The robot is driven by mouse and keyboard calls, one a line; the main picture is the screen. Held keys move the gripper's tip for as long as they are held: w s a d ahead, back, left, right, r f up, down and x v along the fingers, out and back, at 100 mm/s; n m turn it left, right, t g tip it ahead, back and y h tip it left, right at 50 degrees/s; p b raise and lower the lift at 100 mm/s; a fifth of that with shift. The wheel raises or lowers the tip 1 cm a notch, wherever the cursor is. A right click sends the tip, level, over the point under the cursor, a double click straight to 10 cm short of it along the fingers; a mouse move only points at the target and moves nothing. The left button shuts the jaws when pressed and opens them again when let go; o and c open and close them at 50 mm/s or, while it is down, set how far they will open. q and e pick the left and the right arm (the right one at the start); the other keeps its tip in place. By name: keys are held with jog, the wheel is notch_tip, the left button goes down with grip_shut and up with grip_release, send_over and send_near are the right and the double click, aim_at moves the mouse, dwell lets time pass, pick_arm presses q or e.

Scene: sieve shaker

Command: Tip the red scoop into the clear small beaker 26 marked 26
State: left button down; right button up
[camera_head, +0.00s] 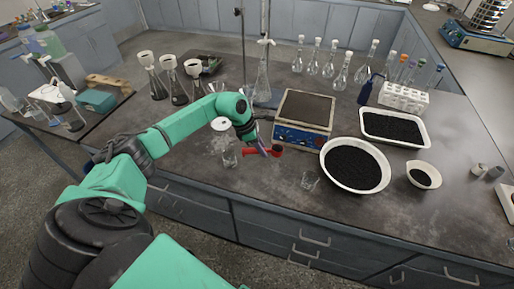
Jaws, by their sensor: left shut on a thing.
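The red scoop (277,150) is at the middle of the bench, in front of the hot-plate-like device. My left gripper (262,150) is shut on its handle, with the scoop's bowl to the right of the fingers. Whether the scoop holds anything is too small to tell. One clear small beaker (230,159) stands just left of the scoop. Another clear small beaker (310,181) stands to the right, near the front edge. No marking is readable on either, so I cannot tell which is 26. My right gripper is out of view.
A blue device with a dark top plate (304,108) stands behind the scoop. A white bowl of black grains (329,174), a white tray (427,139) and a smaller bowl (411,171) are to the right. Several flasks line the back. The front bench strip is mostly clear.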

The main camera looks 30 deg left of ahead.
pick_arm(q)
jog(key=w+d+m+g+h+b, duration=0.15)
jog(key=w+d+m+b, duration=0.45)
jog(key=d, duration=0.6)
pick_arm(e)
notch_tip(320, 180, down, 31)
jog(key=b, duration=2.5)
pick_arm(q)
jog(key=shift+s+d+f+m+t+h+b, duration=0.2)
jog(key=shift+f+m+t+b, duration=0.8)
jog(key=shift+t, duration=2.3)
jog(key=shift+s+a+f+m+t+h+b, duration=0.1)
jog(key=shift+s+f+m+t+h+b, duration=0.45)
jog(key=shift+m+t+b, duration=1.75)
jog(key=shift+s+d+f+m+t+h+b, duration=0.15)
jog(key=shift+f+t, duration=0.8)
jog(key=shift+t, duration=3.3)
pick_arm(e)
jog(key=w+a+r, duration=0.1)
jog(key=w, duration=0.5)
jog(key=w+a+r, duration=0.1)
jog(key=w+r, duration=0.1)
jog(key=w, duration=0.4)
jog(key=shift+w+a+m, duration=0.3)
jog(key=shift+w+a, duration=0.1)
